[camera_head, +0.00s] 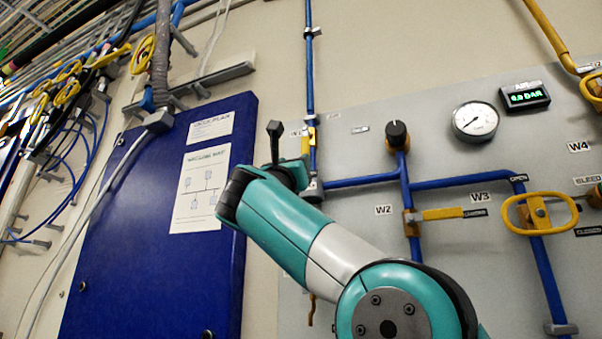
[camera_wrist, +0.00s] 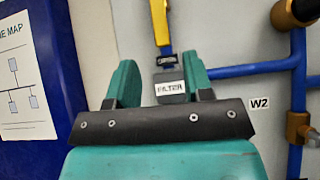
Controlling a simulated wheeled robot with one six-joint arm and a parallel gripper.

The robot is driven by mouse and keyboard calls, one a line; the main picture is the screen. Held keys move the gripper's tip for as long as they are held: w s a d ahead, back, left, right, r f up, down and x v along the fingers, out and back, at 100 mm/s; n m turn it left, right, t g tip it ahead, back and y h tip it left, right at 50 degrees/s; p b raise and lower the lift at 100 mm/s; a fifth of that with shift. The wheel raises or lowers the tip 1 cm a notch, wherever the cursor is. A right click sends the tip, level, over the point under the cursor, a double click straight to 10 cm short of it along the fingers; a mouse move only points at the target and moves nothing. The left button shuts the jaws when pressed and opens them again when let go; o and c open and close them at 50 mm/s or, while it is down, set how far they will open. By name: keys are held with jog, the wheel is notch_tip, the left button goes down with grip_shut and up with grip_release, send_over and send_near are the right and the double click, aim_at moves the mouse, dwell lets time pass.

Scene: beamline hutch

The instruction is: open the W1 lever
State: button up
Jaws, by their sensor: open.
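The W1 lever is a yellow bar (camera_head: 312,139) on the vertical blue pipe, lying in line with it. Its label in the head view is partly hidden behind my arm. In the wrist view the lever (camera_wrist: 160,24) stands upright at the top centre, its upper end cut off by the frame. A small dark tag (camera_wrist: 167,61), too blurred to read surely, sits below it. My gripper (camera_wrist: 162,76) is open and empty, its two teal fingers apart below the lever. In the head view my gripper (camera_head: 303,168) is just below the lever, partly hidden by my wrist.
A grey block labelled FILTER (camera_wrist: 171,91) shows between my fingers. A blue cabinet door (camera_head: 120,245) stands left.

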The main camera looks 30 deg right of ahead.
jog(key=b+v, duration=0.3)
jog(key=v, duration=0.4)
jog(key=shift+s+a+f, duration=0.15)
jog(key=shift+a+f, duration=0.05)
jog(key=shift+f, duration=0.05)
